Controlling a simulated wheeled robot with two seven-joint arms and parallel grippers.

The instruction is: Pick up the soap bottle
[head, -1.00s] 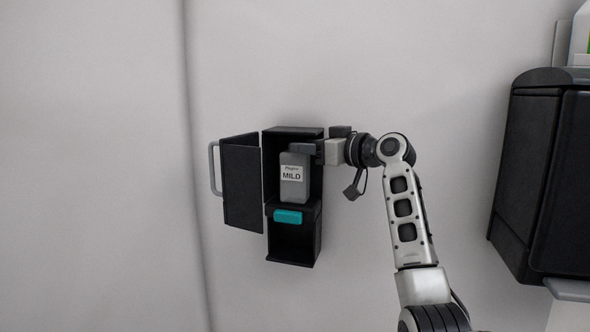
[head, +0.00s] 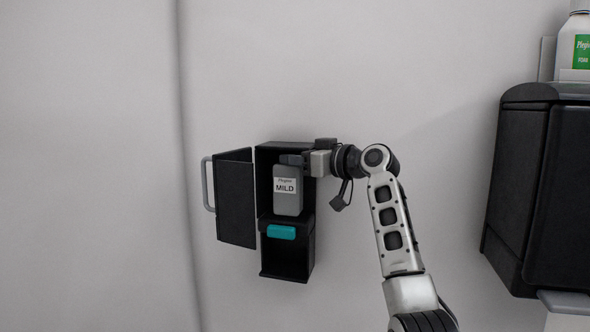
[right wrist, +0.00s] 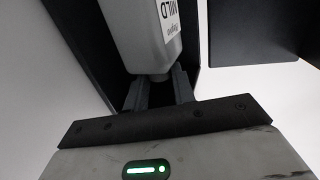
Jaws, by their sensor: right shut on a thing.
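The soap bottle (head: 287,200) is grey with a white label reading "MILD". It stands upright in the upper part of an open black wall dispenser (head: 284,262). My right gripper (head: 292,159) reaches in from the right at the bottle's top and is shut on it. In the right wrist view the two fingers of the gripper (right wrist: 160,88) close around the narrow end of the bottle (right wrist: 145,32). I cannot see clearly whether the bottle's base touches the dispenser. My left gripper is not in view.
The dispenser's door (head: 236,198) with its grey handle (head: 207,184) stands open to the left. A teal push bar (head: 281,232) sits below the bottle. A large black unit (head: 540,190) with a white bottle (head: 573,45) on top is at the right. Bare wall lies between.

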